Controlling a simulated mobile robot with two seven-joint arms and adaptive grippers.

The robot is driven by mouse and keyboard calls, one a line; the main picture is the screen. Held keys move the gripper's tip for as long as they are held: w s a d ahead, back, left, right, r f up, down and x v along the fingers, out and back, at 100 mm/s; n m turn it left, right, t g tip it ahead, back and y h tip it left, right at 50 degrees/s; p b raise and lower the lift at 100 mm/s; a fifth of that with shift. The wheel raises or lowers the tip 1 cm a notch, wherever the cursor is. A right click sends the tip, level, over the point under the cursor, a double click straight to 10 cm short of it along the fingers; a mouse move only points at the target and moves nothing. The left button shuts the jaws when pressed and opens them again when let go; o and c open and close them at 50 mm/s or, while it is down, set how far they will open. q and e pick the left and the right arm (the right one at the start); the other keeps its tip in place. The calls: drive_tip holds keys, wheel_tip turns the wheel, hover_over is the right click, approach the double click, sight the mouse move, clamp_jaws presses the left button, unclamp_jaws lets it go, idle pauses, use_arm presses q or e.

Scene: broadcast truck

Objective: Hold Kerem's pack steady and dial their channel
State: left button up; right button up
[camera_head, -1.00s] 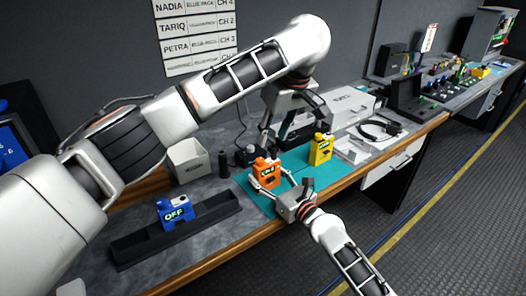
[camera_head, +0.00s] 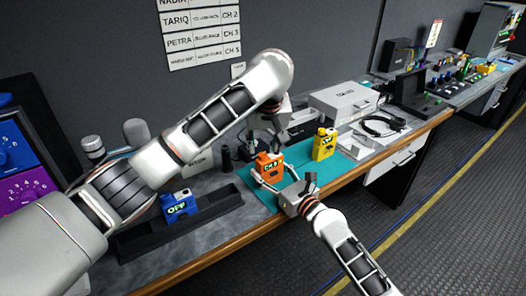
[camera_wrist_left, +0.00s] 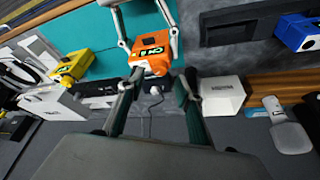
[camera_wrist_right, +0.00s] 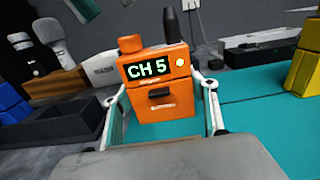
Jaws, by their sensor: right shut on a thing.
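The orange pack (camera_head: 268,168) stands upright on the teal mat (camera_head: 340,167). Its display reads CH 5 in the right wrist view (camera_wrist_right: 155,85), with a round orange knob on top left and a dark antenna on top right. My right gripper (camera_head: 283,182) is shut on the pack, one finger at each side. My left gripper (camera_head: 268,137) is behind and above the pack, fingers apart and empty; in the left wrist view the pack (camera_wrist_left: 150,52) shows beyond its fingertips. The sign (camera_head: 203,35) on the wall lists names and channels; Kerem's row is not legible.
A yellow pack (camera_head: 324,144) stands on the mat to the right. A blue pack (camera_head: 179,205) reading OFF sits in a black tray (camera_head: 135,240) at left. A white case (camera_head: 343,102) and headset (camera_head: 385,125) lie farther right. A white bin shows in the left wrist view (camera_wrist_left: 222,97).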

sight(262, 154)
use_arm(q)
drive_tip(key=shift+x, duration=2.1)
use_arm(e)
drive_tip(key=shift+r, duration=0.1)
use_arm(q)
clamp_jaws()
drive_tip(key=shift+a+m+h, duration=0.1)
drive_tip(key=shift+m+h, duration=0.45)
drive_tip(key=shift+m, duration=0.9)
drive_tip(key=shift+a+m+h, duration=0.15)
drive_tip(key=shift+m+h, duration=0.4)
drive_tip(key=shift+m, duration=0.9)
unclamp_jaws()
